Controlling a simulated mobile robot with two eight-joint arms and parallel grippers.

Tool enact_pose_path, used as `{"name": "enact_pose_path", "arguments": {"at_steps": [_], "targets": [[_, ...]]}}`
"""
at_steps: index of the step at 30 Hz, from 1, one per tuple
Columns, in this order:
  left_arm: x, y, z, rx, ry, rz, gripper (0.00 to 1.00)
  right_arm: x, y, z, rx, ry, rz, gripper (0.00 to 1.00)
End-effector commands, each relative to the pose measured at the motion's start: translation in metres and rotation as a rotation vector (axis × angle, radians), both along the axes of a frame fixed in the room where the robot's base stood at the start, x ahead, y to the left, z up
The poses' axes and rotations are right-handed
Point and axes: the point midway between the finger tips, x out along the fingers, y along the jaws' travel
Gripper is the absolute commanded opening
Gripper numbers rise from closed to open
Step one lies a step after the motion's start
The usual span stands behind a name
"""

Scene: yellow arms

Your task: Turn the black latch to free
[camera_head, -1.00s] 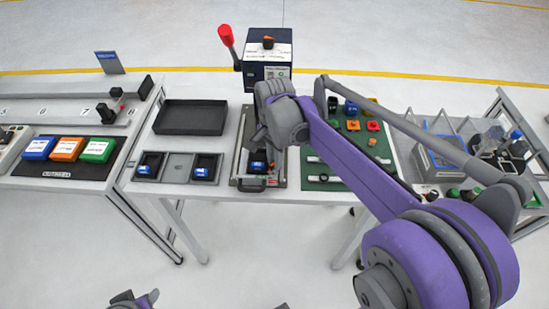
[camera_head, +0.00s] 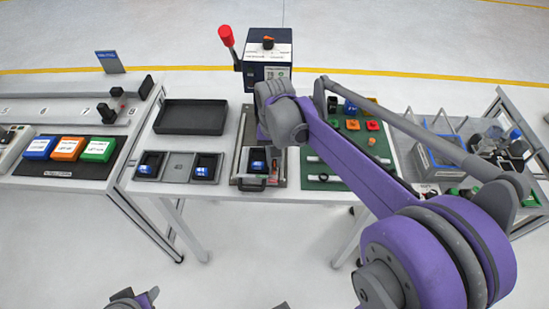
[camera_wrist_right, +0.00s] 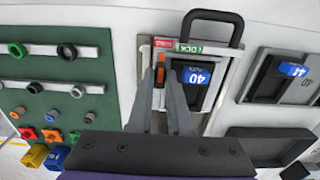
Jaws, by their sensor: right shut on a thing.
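My right gripper (camera_wrist_right: 160,75) reaches down to the framed fixture (camera_wrist_right: 145,88) on the middle table. Its fingers are shut on a small dark piece with an orange part, taken to be the black latch (camera_wrist_right: 160,73); the fingers partly hide it. A block with a blue label reading 40 (camera_wrist_right: 197,77) sits in the fixture beside the fingers. In the head view my right wrist hides the latch. My left gripper (camera_head: 135,299) is only partly in view at the bottom edge.
A dark tray (camera_head: 191,117) and two label pockets (camera_head: 179,167) are left of the fixture. A green board (camera_head: 345,150) with knobs and rails is right. A box with a red lever (camera_head: 267,60) stands behind.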

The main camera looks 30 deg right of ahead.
Motion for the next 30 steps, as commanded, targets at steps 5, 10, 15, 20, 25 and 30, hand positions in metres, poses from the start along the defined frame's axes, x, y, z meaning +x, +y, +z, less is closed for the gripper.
{"name": "enact_pose_path", "arguments": {"at_steps": [5, 10, 15, 20, 25, 30], "targets": [[0.0001, 0.0000, 0.0003, 0.000, 0.000, 0.000, 0.50, 0.0000, 0.0000, 0.0001, 0.000, 0.000, 0.026, 0.00], [0.0000, 0.0000, 0.0002, 0.000, 0.000, 0.000, 0.50, 0.0000, 0.0000, 0.0001, 0.000, 0.000, 0.032, 0.00], [0.0001, 0.0000, 0.0003, 0.000, 0.000, 0.000, 0.50, 0.0000, 0.0000, 0.0001, 0.000, 0.000, 0.032, 0.00], [0.0001, 0.0000, 0.0003, 0.000, 0.000, 0.000, 0.50, -0.0001, 0.0001, 0.0001, 0.000, 0.000, 0.031, 0.34], [0.0000, 0.0000, 0.0002, 0.000, 0.000, 0.000, 0.50, -0.0001, 0.0001, 0.0000, 0.000, 0.000, 0.030, 0.47], [0.0000, 0.0000, 0.0002, 0.000, 0.000, 0.000, 0.50, -0.0001, 0.0001, 0.0000, 0.000, 0.000, 0.030, 0.47]]}}
